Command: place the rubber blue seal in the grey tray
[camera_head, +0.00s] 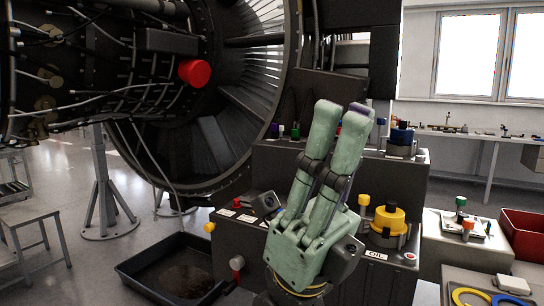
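A blue ring (511,300), perhaps the rubber blue seal, lies at the bottom right edge beside a yellow ring (468,296); both are cut off by the frame. A grey tray (487,236) sits on a pale block at right, with a green-topped and an orange-topped piece on it. My green gripper (342,112) rises in the middle of the view, its fingers pointing up and away, well left of the rings. Two fingers show side by side with a narrow gap. I see nothing held between them, but the far side of the gripper is hidden.
A dark console (235,245) with knobs and a yellow cap (388,215) stands behind my gripper. A red bin (525,233) is at right. A black pan (165,270) lies on the floor at left, under a large engine (215,110). A bench (470,135) runs below the windows.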

